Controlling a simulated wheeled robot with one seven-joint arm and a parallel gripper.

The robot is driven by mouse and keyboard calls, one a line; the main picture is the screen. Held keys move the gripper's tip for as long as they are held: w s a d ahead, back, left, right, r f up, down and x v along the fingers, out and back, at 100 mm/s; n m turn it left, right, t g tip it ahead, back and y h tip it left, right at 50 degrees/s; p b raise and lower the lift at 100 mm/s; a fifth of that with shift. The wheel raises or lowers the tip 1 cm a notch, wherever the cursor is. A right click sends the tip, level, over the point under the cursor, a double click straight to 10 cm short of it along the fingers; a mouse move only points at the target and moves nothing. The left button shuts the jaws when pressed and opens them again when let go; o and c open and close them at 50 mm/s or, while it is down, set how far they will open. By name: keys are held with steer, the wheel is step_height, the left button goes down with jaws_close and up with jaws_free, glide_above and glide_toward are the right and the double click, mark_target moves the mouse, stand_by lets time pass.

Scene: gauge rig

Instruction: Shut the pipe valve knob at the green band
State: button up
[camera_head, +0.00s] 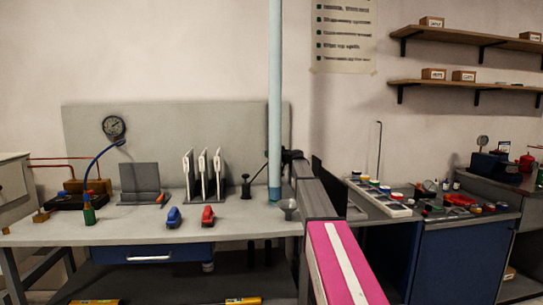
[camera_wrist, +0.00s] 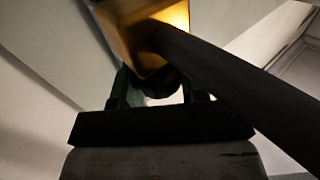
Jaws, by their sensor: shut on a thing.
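In the wrist view my gripper (camera_wrist: 158,92) has its two dark green fingers closed on a dark rounded piece, which looks like the valve knob (camera_wrist: 164,76). The knob is mostly hidden in shadow and by the fingers. A yellow brass-coloured body (camera_wrist: 130,14) stands just beyond the fingertips. A thick dark rod or pipe (camera_wrist: 235,95) crosses in front from top centre to lower right. I cannot make out the green band or where the knob points. In the head view the knob and fingertips cannot be told apart near the pale blue upright pipe (camera_head: 275,95).
The bench (camera_head: 140,234) carries a rack with white plates (camera_head: 203,175), a blue clamp-like item (camera_head: 173,217), a red one (camera_head: 208,216) and a small grey funnel (camera_head: 288,207). A round gauge (camera_head: 114,127) with a blue hose is at left. A parts tray (camera_head: 385,200) stands right.

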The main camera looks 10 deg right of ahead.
steer(key=shift+m+t+h, duration=1)
steer(key=shift+m+h, duration=0.4)
steer(key=shift+h, duration=0.8)
steer(key=o, duration=0.9)
steer(key=shift+s, duration=0.1)
steer(key=v, duration=1)
steer(key=shift+s+d+f, duration=0.1)
steer(key=shift+s+d, duration=0.05)
steer(key=shift+s, duration=0.15)
steer(key=shift+o, duration=0.2)
